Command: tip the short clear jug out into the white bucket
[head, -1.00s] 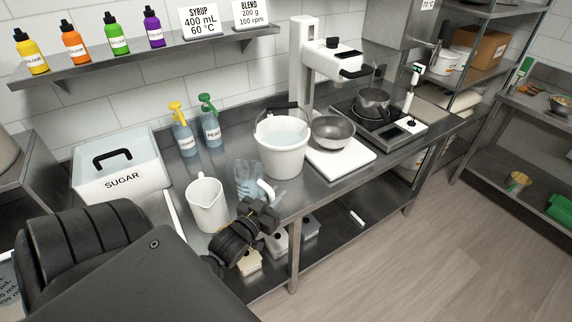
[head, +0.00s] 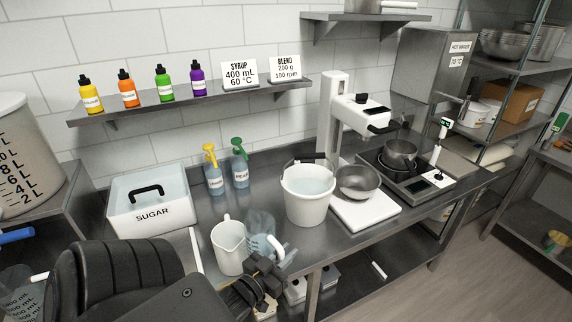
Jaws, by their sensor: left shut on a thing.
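The short clear jug (head: 260,226) with dark markings and a white handle stands out at the front edge of the steel table, left of the white bucket (head: 306,208). My left gripper (head: 268,268) is shut on the jug at its handle side. I cannot tell whether the jug is lifted or touches the table, and its contents are unclear. The jug is beside the bucket, not over it. The bucket stands upright, with pale bluish liquid inside and a dark grip on its handle. My right gripper is not in view.
A white pitcher (head: 229,248) stands close to the jug's left. Yellow (head: 214,178) and green (head: 240,170) pump bottles stand behind. A steel bowl (head: 357,183) on a white stand is right of the bucket. The sugar bin (head: 150,212) is at left.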

